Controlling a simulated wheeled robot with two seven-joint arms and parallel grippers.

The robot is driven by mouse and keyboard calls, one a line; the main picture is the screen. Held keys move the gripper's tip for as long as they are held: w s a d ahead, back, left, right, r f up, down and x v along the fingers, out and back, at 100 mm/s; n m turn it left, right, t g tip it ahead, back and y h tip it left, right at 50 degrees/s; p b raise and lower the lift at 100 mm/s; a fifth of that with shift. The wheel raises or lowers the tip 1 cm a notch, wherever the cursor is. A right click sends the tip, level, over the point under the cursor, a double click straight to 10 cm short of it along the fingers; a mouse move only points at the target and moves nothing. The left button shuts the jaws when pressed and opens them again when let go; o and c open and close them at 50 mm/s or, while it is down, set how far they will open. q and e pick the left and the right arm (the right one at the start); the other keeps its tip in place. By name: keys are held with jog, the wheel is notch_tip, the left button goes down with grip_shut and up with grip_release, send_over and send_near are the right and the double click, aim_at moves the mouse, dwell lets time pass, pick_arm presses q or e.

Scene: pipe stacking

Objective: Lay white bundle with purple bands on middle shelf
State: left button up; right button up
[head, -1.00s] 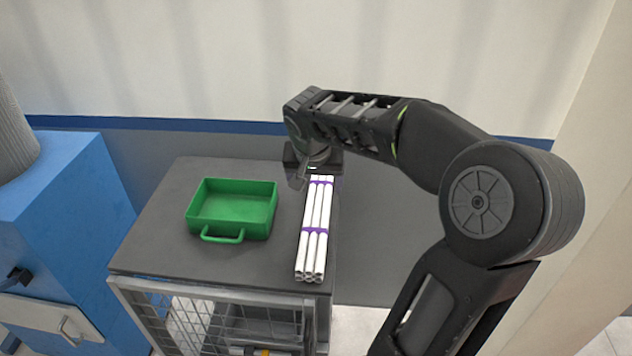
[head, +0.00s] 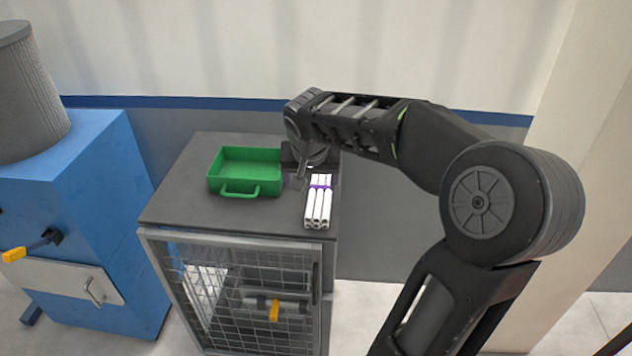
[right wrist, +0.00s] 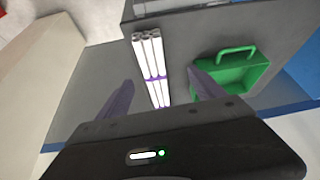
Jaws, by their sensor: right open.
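The white bundle with purple bands (head: 318,203) lies on the dark top of the cabinet (head: 180,205), near its right edge. Its near end points toward me; its far part is hidden behind my right gripper (head: 300,180). In the right wrist view the bundle (right wrist: 150,62) shows between the two open fingers of my right gripper (right wrist: 162,98), and nothing is held. The cabinet's mesh door (head: 235,290) is closed in front. I cannot make out a middle shelf behind the mesh. My left gripper is not in view.
A green tray with a handle (head: 245,172) stands on the cabinet top left of the bundle. A blue machine (head: 80,220) with a yellow-ended lever stands to the left. A wall is close behind, and a pale pillar (head: 565,180) stands at right.

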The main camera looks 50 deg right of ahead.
jog(key=w+a+f+n+t+y, duration=0.25)
jog(key=w+a+f+n, duration=0.2)
jog(key=w+a, duration=0.5)
jog(key=w+a+f+n+y, duration=0.2)
jog(key=a+f+n+y, duration=0.1)
jog(key=a+f, duration=0.95)
jog(key=s+a+f+y, duration=0.1)
jog(key=s+a+f, duration=0.5)
jog(key=a+f, duration=0.45)
jog(key=s+a+f+g, duration=0.1)
jog(key=s+a+f, duration=0.2)
jog(key=s, duration=0.3)
jog(key=s+a+f+g+y, duration=0.1)
jog(key=s+a+f+g, duration=0.1)
jog(key=s+f, duration=0.3)
jog(key=s+a+f+g, duration=0.2)
jog(key=s+a+f, duration=0.2)
jog(key=s, duration=0.4)
jog(key=shift+a+n+y, duration=0.35)
jog(key=shift+a+n, duration=0.1)
jog(key=shift+s, duration=0.1)
jog(key=shift+c, duration=0.6)
